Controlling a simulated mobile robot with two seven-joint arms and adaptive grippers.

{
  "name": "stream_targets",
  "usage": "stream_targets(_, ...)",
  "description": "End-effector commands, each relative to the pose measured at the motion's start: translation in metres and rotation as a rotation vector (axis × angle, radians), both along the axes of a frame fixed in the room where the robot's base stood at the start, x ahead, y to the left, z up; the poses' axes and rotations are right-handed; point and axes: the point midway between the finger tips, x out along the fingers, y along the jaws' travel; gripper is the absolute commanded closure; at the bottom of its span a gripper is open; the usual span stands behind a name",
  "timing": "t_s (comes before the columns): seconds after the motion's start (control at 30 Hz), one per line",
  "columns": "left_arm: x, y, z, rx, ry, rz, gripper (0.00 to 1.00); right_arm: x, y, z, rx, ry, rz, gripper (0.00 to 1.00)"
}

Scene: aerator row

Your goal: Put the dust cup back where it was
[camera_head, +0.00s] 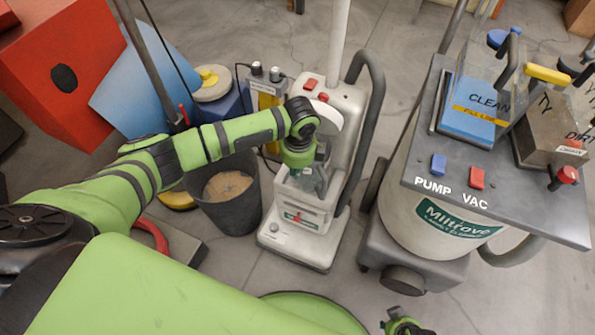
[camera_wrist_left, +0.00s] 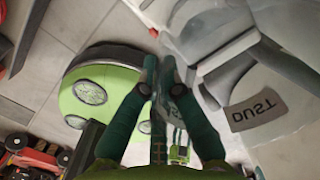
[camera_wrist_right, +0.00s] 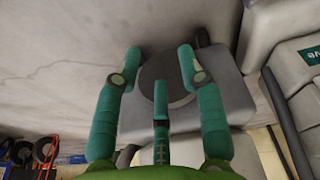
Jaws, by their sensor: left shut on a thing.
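The upright white vacuum cleaner (camera_head: 294,215) stands at the centre of the head view. The clear dust cup (camera_head: 317,180) is at the vacuum's front bay, under my left gripper (camera_head: 302,162); whether it is fully seated I cannot tell. In the left wrist view my left gripper (camera_wrist_left: 160,68) is shut, its fingertips close together on a clear part of the cup, which is mostly hidden. My right gripper (camera_wrist_right: 153,55) is open and empty, facing a dark round disc (camera_wrist_right: 163,85) on a grey machine.
A dark bucket (camera_head: 240,215) with brown dust stands left of the vacuum. A red box (camera_head: 75,75) and blue panel (camera_head: 135,90) are at upper left.

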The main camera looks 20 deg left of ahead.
Motion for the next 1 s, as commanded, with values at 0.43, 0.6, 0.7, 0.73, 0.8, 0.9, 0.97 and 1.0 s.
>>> stream_targets(0.43, 0.01, -0.001, -0.005, -0.002, -0.003, -0.001, 1.0, 0.011, 0.003, 0.042, 0.0, 0.013, -0.01, 0.6)
stream_targets(0.6, 0.01, 0.0, -0.005, -0.001, -0.003, -0.001, 1.0, 0.012, 0.003, 0.043, 0.0, 0.013, -0.01, 0.6)
stream_targets(0.7, 0.01, 0.0, -0.005, -0.001, -0.002, 0.0, 1.0, 0.012, 0.003, 0.043, 0.0, 0.013, -0.01, 0.6)
stream_targets(0.73, 0.01, 0.0, -0.006, -0.001, -0.002, 0.0, 1.0, 0.012, 0.003, 0.043, 0.0, 0.013, -0.01, 0.6)
stream_targets(0.8, 0.01, 0.0, -0.008, 0.0, -0.001, 0.0, 1.0, 0.012, 0.003, 0.043, 0.0, 0.013, -0.01, 0.6)
stream_targets(0.9, 0.009, 0.0, -0.009, 0.0, 0.0, 0.0, 0.71, 0.012, 0.003, 0.042, 0.0, 0.013, -0.01, 0.6)
stream_targets(0.97, 0.009, 0.0, -0.009, 0.0, 0.0, 0.0, 0.71, 0.012, 0.003, 0.042, 0.0, 0.013, -0.01, 0.6)
stream_targets(1.0, 0.009, 0.0, -0.009, 0.0, 0.0, 0.0, 0.71, 0.011, 0.003, 0.042, 0.0, 0.013, -0.01, 0.6)
